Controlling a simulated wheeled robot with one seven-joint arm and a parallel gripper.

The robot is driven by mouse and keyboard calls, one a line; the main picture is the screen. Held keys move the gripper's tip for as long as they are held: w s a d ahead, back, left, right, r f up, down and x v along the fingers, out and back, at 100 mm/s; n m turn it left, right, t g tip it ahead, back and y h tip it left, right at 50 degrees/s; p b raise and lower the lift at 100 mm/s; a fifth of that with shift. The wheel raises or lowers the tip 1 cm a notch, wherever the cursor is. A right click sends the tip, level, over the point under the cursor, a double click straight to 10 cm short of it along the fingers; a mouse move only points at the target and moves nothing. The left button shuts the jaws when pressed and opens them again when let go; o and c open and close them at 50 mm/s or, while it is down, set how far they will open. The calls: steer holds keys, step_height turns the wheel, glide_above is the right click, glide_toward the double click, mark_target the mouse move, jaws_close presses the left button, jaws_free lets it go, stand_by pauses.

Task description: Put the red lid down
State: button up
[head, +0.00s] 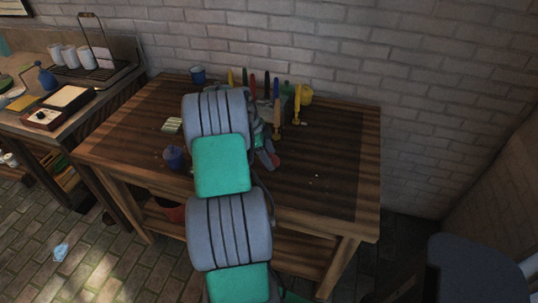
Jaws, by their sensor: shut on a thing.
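A small red piece (275,161), which looks like the red lid, shows at the right side of my gripper (266,149), low over the middle of the wooden table (325,185). My gripper is mostly hidden behind my own arm, and its fingertips are hard to make out. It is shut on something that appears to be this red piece. I cannot tell whether the red piece touches the tabletop.
A blue jar (174,157) and a small pale green block (172,125) are left of my arm. The table's right half is mostly clear.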

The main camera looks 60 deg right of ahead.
steer(key=o, duration=0.9)
steer(key=shift+f, duration=0.15)
steer(key=o, duration=0.5)
